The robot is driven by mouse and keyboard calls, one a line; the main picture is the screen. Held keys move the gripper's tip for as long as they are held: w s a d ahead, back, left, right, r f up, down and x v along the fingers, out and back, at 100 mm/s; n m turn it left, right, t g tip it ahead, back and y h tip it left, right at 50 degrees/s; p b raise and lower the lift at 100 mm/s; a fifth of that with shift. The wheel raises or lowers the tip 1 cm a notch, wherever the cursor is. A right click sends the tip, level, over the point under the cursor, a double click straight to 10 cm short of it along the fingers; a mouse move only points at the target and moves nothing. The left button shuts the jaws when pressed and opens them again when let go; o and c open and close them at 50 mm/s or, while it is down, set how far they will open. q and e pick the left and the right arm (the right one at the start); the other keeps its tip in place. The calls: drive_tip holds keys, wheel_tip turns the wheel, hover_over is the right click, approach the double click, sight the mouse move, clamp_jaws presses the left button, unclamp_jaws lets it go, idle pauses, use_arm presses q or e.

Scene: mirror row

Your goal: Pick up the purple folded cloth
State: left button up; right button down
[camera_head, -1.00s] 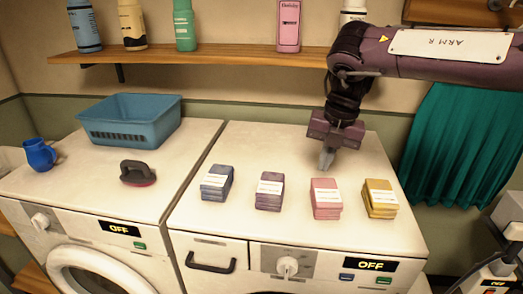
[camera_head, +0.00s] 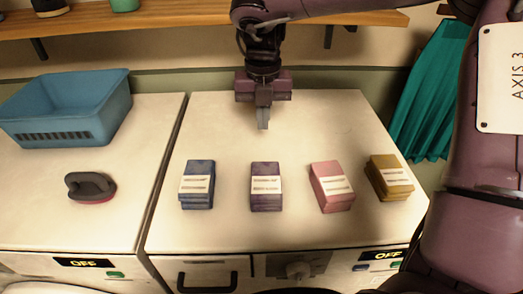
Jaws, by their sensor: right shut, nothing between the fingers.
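The purple folded cloth (camera_head: 265,187) lies on top of the right machine (camera_head: 225,130), second from the left in a row of folded cloths, with a white label band around it. My right gripper (camera_head: 263,118) points down above the machine top, behind the purple cloth and apart from it. Its fingers are shut with nothing between them. My left gripper is not in view.
In the same row are a blue cloth (camera_head: 197,185), a pink cloth (camera_head: 331,187) and a yellow cloth (camera_head: 389,178). A blue basket (camera_head: 68,110) and a dark-handled brush (camera_head: 90,187) stand on the left machine (camera_head: 60,220). A wooden shelf (camera_head: 180,20) runs above; a teal curtain (camera_head: 430,90) hangs at right.

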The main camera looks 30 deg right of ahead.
wheel_tip(320, 180, down, 7)
drive_tip(key=shift+f+p, duration=0.2)
drive_tip(key=shift+p, duration=0.8)
drive_tip(key=s+a+p, duration=0.1)
drive_tip(key=s+p, duration=0.1)
drive_tip(key=s, duration=0.1)
drive_tip(key=shift+a+r, duration=0.2)
drive_tip(key=shift+a, duration=0.15)
drive_tip(key=shift+s+a, duration=0.2)
drive_tip(key=shift+s, duration=0.1)
drive_tip(key=shift+f, duration=0.1)
drive_tip(key=shift+w, duration=0.15)
drive_tip(key=shift+d, duration=0.15)
